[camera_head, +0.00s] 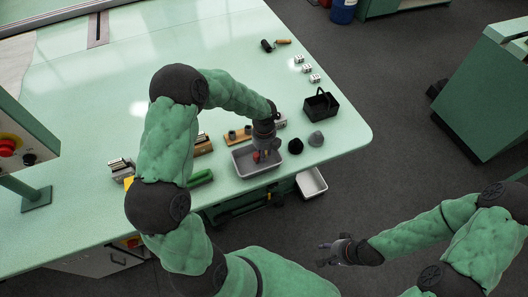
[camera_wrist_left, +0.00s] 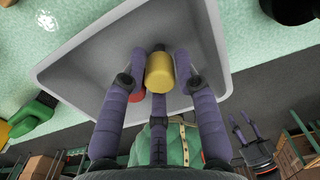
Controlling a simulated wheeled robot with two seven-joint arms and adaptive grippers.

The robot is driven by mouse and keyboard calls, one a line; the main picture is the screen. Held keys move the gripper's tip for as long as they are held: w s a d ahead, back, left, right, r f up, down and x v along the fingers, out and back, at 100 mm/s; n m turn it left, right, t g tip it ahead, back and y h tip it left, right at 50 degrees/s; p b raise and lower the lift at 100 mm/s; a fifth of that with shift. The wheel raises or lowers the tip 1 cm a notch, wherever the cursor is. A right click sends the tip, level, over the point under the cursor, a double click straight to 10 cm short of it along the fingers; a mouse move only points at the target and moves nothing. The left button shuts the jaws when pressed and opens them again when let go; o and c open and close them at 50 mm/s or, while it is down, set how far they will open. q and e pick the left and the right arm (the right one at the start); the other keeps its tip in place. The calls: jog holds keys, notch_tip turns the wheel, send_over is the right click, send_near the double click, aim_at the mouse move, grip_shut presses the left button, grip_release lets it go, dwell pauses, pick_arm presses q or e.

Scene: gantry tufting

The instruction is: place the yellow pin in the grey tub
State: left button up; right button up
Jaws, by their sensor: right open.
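The grey tub (camera_head: 243,172) stands near the front edge of the table; its wall (camera_wrist_left: 75,72) fills much of the left wrist view. My left gripper (camera_head: 262,155) points down into the tub. In the left wrist view, the fingers of this gripper (camera_wrist_left: 160,68) close around the yellow pin (camera_wrist_left: 159,74), a short cylinder with a dark end. A red thing (camera_wrist_left: 128,93) lies in the tub beside the fingers, partly hidden by them. My right gripper (camera_head: 328,253) is open and empty, off the table at the lower right.
A black basket (camera_head: 320,104), a dark ball-like piece (camera_head: 295,146) and a grey one (camera_head: 316,139) stand right of the tub. A wooden block (camera_head: 236,136) with dark pieces is behind it. A green tool (camera_head: 200,178) lies to its left. A white bin (camera_head: 311,182) is below the table edge.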

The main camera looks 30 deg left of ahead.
pick_arm(q)
jog(key=shift+o, duration=0.4)
jog(key=shift+r, duration=0.15)
notch_tip(320, 180, up, 12)
jog(key=p, duration=0.3)
